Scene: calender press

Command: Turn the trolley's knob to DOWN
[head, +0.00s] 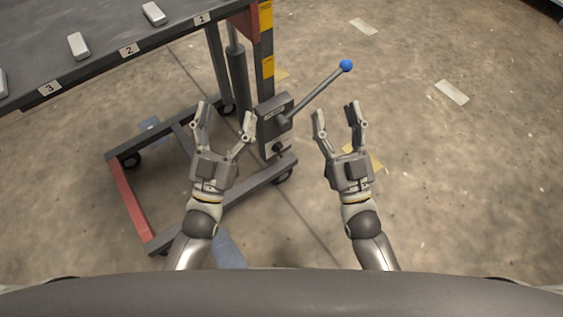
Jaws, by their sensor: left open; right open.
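The trolley (127,187) has a dark frame with a red bar and caster wheels. On its post is a grey control box (273,118) with a small dark knob (278,147) low on its face. The knob's setting is too small to read. A lever (318,93) with a blue ball end rises from the box to the upper right. My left gripper (225,112) is open and empty, just left of the box in the picture. My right gripper (335,112) is open and empty, right of the box and below the blue ball. Neither visibly holds the knob or lever.
The dark tabletop (100,25) at upper left carries several light grey blocks, one of them here (78,45), beside numbered labels 1, 2 and 3. The concrete floor (470,180) at right is clear apart from flat tape marks.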

